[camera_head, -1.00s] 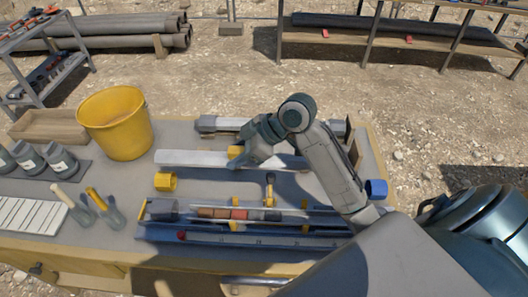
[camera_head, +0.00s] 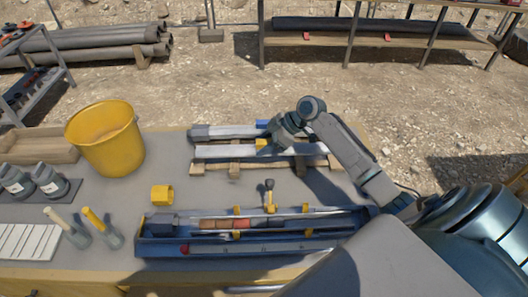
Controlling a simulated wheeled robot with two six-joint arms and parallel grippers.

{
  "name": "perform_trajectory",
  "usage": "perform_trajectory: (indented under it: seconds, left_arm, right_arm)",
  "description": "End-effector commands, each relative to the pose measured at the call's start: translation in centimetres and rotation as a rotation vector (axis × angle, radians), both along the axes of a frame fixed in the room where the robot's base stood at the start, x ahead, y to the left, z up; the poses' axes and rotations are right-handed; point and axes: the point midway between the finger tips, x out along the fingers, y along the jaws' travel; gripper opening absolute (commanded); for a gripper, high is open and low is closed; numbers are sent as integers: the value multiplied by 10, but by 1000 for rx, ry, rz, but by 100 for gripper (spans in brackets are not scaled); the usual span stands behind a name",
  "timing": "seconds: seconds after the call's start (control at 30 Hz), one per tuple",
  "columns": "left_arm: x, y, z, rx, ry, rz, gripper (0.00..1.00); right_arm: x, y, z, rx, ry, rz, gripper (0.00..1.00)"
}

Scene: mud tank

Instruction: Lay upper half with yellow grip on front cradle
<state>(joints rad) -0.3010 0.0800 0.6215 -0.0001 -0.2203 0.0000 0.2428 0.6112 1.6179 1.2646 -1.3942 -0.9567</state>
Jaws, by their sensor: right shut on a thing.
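The upper half (camera_head: 225,152), a long pale grey half-tube with a yellow grip (camera_head: 262,145), lies level across the middle of the bench. My right gripper (camera_head: 270,142) is shut on its yellow grip, from above and the right. The half is at the front wooden cradle (camera_head: 212,169), whose rail and cross pieces show along its near side. I cannot tell whether it rests on the cradle or hangs just above it. My left gripper is not in view.
A second half-tube (camera_head: 225,132) with a blue grip (camera_head: 263,124) lies close behind. In front are a blue trough (camera_head: 190,250) holding a core and a small upright tool (camera_head: 269,190).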

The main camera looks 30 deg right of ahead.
Motion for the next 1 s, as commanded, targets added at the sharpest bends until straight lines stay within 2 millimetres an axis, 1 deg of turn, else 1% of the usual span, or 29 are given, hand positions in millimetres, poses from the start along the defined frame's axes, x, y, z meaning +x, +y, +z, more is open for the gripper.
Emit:
perform_trajectory:
  seconds: [0.07, 0.33, 0.4, 0.63, 0.93, 0.97, 1.0]
  left_arm:
    - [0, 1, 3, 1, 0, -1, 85]
    - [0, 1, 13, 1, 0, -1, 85]
    - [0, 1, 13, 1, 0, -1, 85]
    - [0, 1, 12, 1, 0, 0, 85]
    - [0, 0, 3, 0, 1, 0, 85]
    - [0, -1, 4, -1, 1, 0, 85]
    - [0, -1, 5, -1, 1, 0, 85]
  right_arm:
    - [0, 0, -5, 1, 1, -1, 3]
    - [0, 0, -38, 1, -1, -1, 3]
    - [0, 0, -41, 0, -1, -1, 3]
    - [0, 0, -41, -1, -1, 0, 3]
    - [0, 0, -51, -1, -1, 0, 3]
    - [0, 0, -51, -1, 0, -1, 45]
    - [0, 0, -50, -1, 0, -1, 53]
